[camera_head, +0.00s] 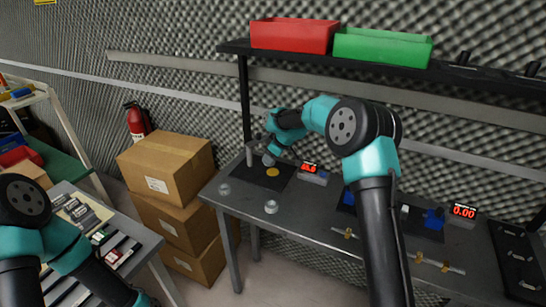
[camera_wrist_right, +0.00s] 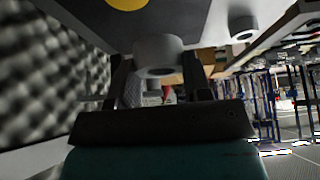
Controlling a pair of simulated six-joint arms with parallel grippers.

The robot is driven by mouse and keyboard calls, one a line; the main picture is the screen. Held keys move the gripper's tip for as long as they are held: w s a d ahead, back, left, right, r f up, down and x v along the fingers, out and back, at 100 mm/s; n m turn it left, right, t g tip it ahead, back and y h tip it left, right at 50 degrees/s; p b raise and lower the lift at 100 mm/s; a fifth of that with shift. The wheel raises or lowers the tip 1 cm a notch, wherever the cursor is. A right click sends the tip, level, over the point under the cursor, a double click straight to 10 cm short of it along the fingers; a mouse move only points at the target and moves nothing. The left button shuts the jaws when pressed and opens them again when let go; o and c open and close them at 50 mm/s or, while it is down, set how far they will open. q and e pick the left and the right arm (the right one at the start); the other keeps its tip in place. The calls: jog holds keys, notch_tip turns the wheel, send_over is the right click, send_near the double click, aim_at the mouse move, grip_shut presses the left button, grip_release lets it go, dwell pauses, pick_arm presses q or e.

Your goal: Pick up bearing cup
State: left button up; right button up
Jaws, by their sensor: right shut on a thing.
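A grey, round bearing cup (camera_wrist_right: 158,55) sits between the two fingers of my right gripper (camera_wrist_right: 155,85) in the right wrist view. The gripper is shut on it. In the head view my right gripper (camera_head: 260,154) is over the dark mat at the left end of the workbench, and the held cup (camera_head: 268,160) shows small there. I cannot tell whether the cup touches the mat. Two similar grey cups stand on the bench, one at the left edge (camera_head: 224,188) and one near the front (camera_head: 271,207). My left arm enters at lower left; its gripper is out of frame.
A yellow disc (camera_head: 272,172) lies on the dark mat (camera_head: 258,181). A box with a red display (camera_head: 314,174) stands to the right. A shelf with red (camera_head: 293,36) and green (camera_head: 383,48) bins hangs above. Cardboard boxes (camera_head: 166,166) are stacked to the left.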

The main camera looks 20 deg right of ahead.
jog(key=s+a, duration=1.1)
jog(key=s, duration=0.1)
jog(key=shift+s+a, duration=0.25)
jog(key=shift+s, duration=0.15)
jog(key=shift+d, duration=0.15)
jog(key=w+d+r+m+t+h, duration=0.1)
jog(key=w+d+m+h, duration=0.3)
jog(key=d+m, duration=0.5)
jog(key=shift+w+d+m+t, duration=0.2)
jog(key=shift+w+m+t, duration=0.1)
jog(key=shift+w+t, duration=0.15)
jog(key=shift+a, duration=0.1)
